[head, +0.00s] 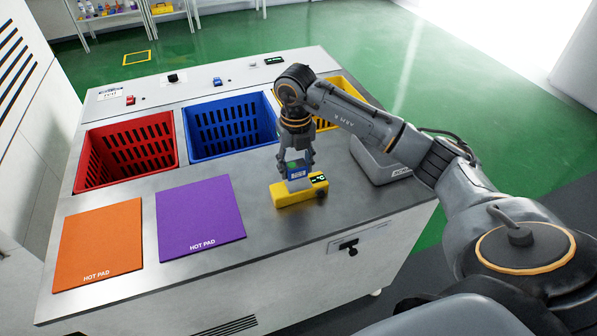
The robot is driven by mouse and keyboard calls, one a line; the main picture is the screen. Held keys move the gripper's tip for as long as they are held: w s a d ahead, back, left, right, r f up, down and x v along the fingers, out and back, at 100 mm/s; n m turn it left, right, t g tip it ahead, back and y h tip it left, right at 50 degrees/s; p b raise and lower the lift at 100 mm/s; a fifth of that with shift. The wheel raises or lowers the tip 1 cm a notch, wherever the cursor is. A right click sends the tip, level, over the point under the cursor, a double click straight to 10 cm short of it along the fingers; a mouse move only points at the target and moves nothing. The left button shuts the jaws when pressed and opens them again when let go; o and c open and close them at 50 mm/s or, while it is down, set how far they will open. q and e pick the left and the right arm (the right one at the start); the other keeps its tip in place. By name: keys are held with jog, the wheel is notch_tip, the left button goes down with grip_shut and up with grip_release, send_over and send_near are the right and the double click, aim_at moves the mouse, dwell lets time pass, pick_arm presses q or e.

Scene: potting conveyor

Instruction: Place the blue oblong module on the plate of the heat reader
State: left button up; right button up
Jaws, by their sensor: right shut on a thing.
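The heat reader (287,198) is a yellow block with a small dark display marked with a degree sign, on the steel worktop right of the purple pad. The blue oblong module (297,171) is held upright between the fingers of my right gripper (298,165), which points straight down. The module is directly over the reader's grey plate (299,185). Its lower end is at or very near the plate; I cannot tell whether they touch. My left gripper is not in view.
A red basket (128,150), a blue basket (230,125) and a yellow basket (349,91) are set in the worktop (262,213). An orange hot pad (98,245) and a purple hot pad (200,218) lie at the front left.

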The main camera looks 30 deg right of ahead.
aim_at(298, 176)
jog(key=f+p, duration=0.1)
jog(key=f, duration=0.2)
jog(key=shift+d+f+p, duration=0.15)
jog(key=shift+d+p, duration=0.2)
jog(key=shift+d, duration=0.05)
jog(key=shift+f, duration=0.45)
jog(key=o, duration=1.2)
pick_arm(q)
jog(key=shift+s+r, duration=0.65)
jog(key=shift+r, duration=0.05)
pick_arm(e)
jog(key=shift+r, duration=0.1)
